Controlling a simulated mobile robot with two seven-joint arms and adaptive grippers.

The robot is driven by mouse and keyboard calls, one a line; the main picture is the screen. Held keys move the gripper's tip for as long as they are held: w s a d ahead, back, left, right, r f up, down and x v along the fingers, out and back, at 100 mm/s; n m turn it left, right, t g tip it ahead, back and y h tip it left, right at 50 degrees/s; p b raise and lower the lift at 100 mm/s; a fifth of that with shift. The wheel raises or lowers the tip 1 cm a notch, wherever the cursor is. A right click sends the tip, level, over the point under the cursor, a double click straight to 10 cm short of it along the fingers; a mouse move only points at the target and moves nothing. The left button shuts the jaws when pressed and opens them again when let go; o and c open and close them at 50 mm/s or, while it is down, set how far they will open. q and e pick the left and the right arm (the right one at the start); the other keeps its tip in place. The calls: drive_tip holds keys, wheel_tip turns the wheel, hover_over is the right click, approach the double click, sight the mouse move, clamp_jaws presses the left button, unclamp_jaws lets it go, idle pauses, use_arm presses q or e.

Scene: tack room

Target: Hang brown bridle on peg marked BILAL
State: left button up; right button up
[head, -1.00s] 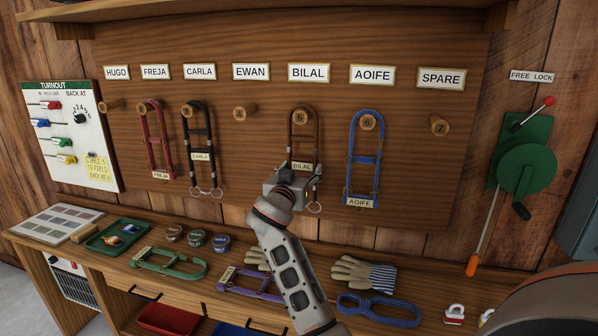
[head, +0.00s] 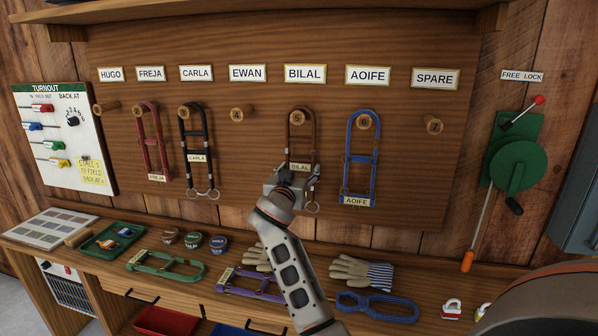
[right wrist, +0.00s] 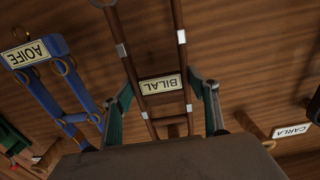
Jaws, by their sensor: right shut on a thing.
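The brown bridle (head: 313,140) hangs upright with its top loop around peg 5 (head: 297,118), under the BILAL sign (head: 305,73). Its BILAL tag also shows in the right wrist view (right wrist: 159,86). My right gripper (head: 293,175) is shut on the brown bridle at its lower part. A ring hangs below the gripper. My left gripper is not in view.
A blue bridle (head: 348,160) hangs close on the right and a black one (head: 183,140) on the left, beyond the empty EWAN peg (head: 237,113). The bench (head: 240,290) below holds gloves, tins and more tack. A green lever unit (head: 515,155) is at the right.

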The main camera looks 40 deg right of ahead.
drive_tip(key=o, duration=1.8)
drive_tip(key=shift+r, duration=0.15)
drive_tip(key=shift+o, duration=0.2)
drive_tip(key=shift+f, duration=0.2)
drive_tip(key=v, duration=0.7)
drive_tip(key=shift+s+a+r, duration=0.15)
drive_tip(key=shift+s+a, duration=0.05)
drive_tip(key=shift+a, duration=0.05)
